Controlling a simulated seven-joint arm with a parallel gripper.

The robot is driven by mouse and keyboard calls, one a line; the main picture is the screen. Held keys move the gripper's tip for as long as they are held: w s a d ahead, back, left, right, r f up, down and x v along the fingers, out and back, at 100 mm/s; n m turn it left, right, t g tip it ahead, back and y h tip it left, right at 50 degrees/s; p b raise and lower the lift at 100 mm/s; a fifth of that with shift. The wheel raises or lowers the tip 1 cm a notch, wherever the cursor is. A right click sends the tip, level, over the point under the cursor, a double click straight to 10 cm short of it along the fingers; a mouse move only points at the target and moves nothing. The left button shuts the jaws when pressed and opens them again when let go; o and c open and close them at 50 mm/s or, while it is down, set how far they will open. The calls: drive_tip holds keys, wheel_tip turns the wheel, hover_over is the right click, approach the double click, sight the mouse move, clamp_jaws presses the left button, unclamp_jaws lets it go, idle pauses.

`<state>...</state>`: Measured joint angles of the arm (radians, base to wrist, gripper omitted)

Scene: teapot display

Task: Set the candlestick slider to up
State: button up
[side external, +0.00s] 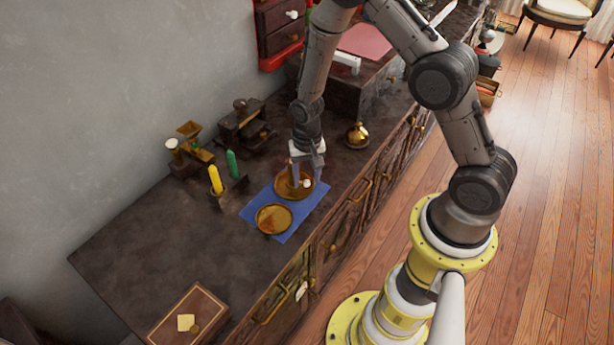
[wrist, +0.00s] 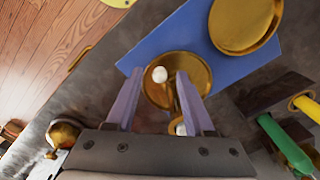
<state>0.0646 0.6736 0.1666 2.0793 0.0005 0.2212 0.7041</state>
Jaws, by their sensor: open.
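A yellow candle (side external: 214,179) and a green candle (side external: 232,164) stand in a dark holder (side external: 230,194) on the dark counter. Which part is the candlestick slider, and its setting, I cannot tell. In the wrist view the yellow candle (wrist: 305,106) and green candle (wrist: 285,145) are at the right edge, clear of my fingers. My gripper (side external: 302,181) points down over the farther brass dish (side external: 290,190), right of the candles. In the wrist view my gripper (wrist: 159,85) is open, with a small white ball (wrist: 160,74) between the fingertips; whether they touch it is unclear.
A second brass dish (side external: 273,219) lies on the blue mat (side external: 310,203). A round brass pot (side external: 357,135) stands to the right. A small brass scale-like object (side external: 190,150) and a dark device (side external: 240,122) stand behind the candles.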

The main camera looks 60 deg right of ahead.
clamp_jaws()
idle(1.4)
